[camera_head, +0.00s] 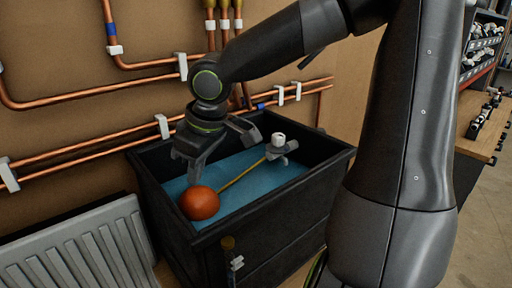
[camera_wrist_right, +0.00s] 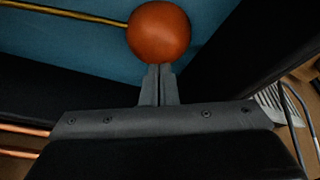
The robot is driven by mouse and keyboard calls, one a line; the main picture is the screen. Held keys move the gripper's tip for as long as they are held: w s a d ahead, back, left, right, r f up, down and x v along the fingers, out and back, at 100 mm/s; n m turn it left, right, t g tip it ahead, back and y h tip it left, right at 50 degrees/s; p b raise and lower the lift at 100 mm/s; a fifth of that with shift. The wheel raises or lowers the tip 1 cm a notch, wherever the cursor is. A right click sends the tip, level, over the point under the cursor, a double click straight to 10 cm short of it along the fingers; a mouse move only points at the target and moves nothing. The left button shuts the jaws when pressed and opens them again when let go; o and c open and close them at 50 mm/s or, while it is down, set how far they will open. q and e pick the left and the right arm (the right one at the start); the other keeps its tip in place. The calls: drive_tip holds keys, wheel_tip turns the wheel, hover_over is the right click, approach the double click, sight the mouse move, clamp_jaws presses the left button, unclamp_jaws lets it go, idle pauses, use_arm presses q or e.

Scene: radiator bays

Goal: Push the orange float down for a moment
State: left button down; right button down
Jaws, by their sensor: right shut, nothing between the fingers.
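The orange float (camera_head: 199,203) is a ball on a thin brass rod (camera_head: 243,175) in an open black tank (camera_head: 280,210) with blue water (camera_head: 228,168). The rod runs to a white and grey valve (camera_head: 279,146) at the tank's far right side. My right gripper (camera_head: 191,178) points down into the tank, right at the float's far side. In the right wrist view the float (camera_wrist_right: 159,32) sits just beyond the tips of my shut fingers (camera_wrist_right: 158,72). I cannot tell whether they touch it. My left gripper is not in view.
Copper pipes (camera_head: 90,91) run along the brown wall behind the tank. A white radiator (camera_head: 85,250) stands at the tank's left. A wooden bench (camera_head: 480,135) with fittings is at the far right.

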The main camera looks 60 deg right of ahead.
sight(198, 190)
drive_tip(key=shift+f, duration=0.6)
drive_tip(key=shift+f+b, duration=0.15)
drive_tip(key=shift+b, duration=0.2)
drive_tip(key=shift+f+b, duration=0.3)
drive_tip(key=shift+f, duration=0.55)
drive_tip(key=shift+f+b, duration=0.3)
drive_tip(key=shift+f, duration=0.1)
drive_tip(key=shift+r, duration=0.1)
idle(1.3)
